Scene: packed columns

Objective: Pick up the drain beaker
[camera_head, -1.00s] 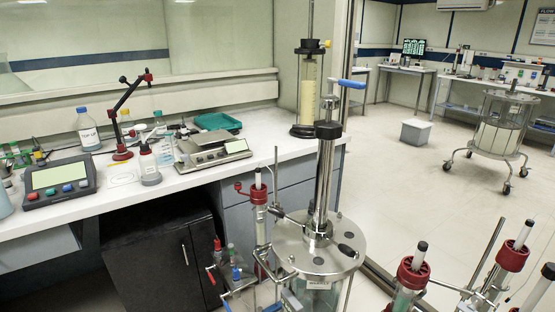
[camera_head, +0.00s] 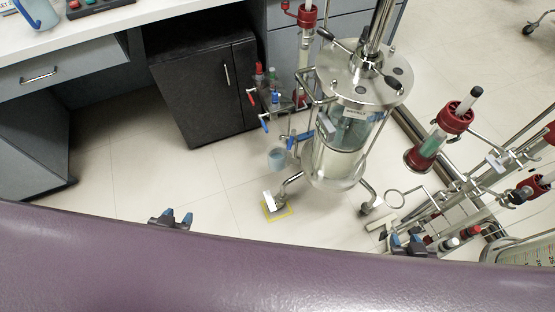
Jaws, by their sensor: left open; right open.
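A small blue-tinted beaker (camera_head: 277,158), which looks like the drain beaker, is below blue-handled valves on the left side of the steel column. What supports it is hard to tell. My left gripper (camera_head: 176,216) is open and empty, low in the view and to the left of the beaker. My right gripper (camera_head: 408,241) is open, to the right of the beaker and close to crowded equipment. Both show only in part above my purple body. Neither touches the beaker.
A black cabinet (camera_head: 205,90) is behind. Red-clamped glass columns (camera_head: 440,132) and metal frames crowd the right. Floor at left is free.

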